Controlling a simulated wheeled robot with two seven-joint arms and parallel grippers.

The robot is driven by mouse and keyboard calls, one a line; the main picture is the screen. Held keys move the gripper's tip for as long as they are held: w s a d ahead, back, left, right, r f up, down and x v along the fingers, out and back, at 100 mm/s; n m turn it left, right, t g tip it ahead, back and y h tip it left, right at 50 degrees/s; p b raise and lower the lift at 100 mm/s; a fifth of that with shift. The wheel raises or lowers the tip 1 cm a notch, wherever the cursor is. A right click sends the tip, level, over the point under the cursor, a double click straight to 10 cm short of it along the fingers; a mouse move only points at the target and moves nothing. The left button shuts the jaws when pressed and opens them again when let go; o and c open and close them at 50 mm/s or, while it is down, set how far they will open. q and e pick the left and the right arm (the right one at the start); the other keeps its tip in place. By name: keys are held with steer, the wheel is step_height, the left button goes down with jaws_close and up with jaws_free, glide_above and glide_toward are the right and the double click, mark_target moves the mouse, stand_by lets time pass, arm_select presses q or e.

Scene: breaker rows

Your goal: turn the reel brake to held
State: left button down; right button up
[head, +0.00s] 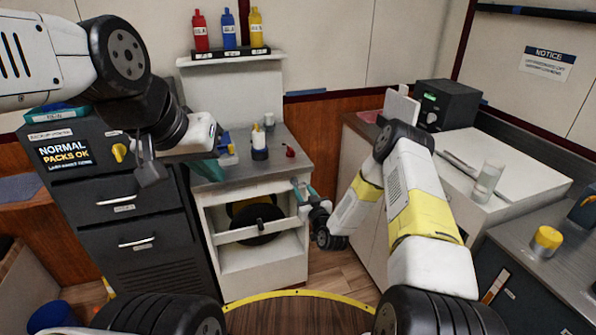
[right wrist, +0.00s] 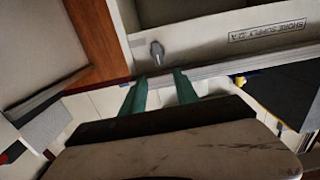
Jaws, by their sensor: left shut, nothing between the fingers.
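A grey knob (right wrist: 157,52) with a narrow grip sits on a pale panel in the right wrist view, just beyond my right fingertips and apart from them. No brake label is readable on it. In the head view a black and yellow reel (head: 257,218) sits in the open white cabinet (head: 262,275), behind a pale crossbar (head: 250,232). My right gripper (head: 305,190) is at that cabinet's right front edge; its teal fingers stand apart with nothing between them in the wrist view (right wrist: 157,85). My left gripper (head: 228,150) is shut and empty, over the counter's left side.
A black cabinet (head: 140,225) with drawers and a yellow knob (head: 118,152) stands at the left. A bottle (head: 259,142) and a small red item (head: 290,151) stand on the grey counter (head: 275,170). A white worktop (head: 520,175) lies right of my right arm.

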mark_target(297, 182)
steer(key=x, duration=0.7)
steer(key=shift+w+f, duration=0.3)
steer(key=shift+f, duration=0.1)
jaws_close()
